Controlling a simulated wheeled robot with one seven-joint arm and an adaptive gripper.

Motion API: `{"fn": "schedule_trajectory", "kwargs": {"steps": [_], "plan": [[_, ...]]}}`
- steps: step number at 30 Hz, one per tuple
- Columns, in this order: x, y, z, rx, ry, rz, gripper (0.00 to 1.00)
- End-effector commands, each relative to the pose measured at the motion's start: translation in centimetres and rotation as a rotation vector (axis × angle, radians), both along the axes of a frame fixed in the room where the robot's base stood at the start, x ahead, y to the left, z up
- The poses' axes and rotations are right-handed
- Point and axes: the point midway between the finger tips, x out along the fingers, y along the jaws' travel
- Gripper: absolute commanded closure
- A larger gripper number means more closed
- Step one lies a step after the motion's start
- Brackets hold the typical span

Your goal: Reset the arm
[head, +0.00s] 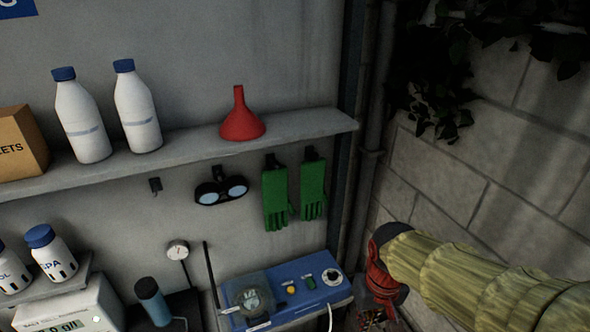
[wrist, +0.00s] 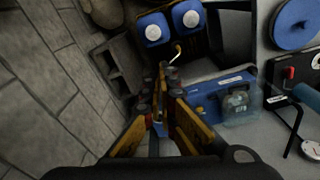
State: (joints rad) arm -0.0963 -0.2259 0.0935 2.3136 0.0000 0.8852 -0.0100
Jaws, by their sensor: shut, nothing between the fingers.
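My arm, in a yellow-green ribbed sleeve, reaches in from the lower right of the head view, and its red and dark wrist hangs low beside the blue control box (head: 283,289). My gripper (wrist: 161,72) shows in the wrist view with its yellow and dark fingers brought together and nothing between them. In the head view the fingertips are cut off at the bottom edge. The blue box (wrist: 208,99) also shows in the wrist view, right of my gripper and apart from it.
A shelf (head: 190,150) holds two white bottles (head: 137,108), a red funnel (head: 241,118) and a cardboard box (head: 20,145). Goggles (head: 221,190) and green gloves (head: 275,198) hang below. Two blue-topped items (wrist: 154,29) stand ahead of the fingers in the wrist view. Paved floor (wrist: 40,90) lies clear at left.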

Motion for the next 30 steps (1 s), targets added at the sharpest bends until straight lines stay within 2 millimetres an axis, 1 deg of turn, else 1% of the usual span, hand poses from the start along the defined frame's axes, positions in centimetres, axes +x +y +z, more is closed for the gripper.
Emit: {"fn": "schedule_trajectory", "kwargs": {"steps": [1, 6, 9, 13, 19, 23, 30], "plan": [[-1.1, -0.4, -0.6, 0.003, -0.032, -0.014, 1.00], [-4.1, -1.4, -1.0, 0.012, -0.130, -0.044, 1.00], [-5.6, -1.9, -1.3, 0.017, -0.201, -0.058, 1.00], [-6.9, -2.5, -1.5, 0.022, -0.298, -0.077, 1.00], [-7.7, -3.1, -1.2, 0.024, -0.412, -0.098, 1.00], [-7.7, -3.3, -1.5, 0.023, -0.417, -0.105, 1.00], [-7.7, -3.3, -1.3, 0.023, -0.417, -0.105, 1.00]]}}
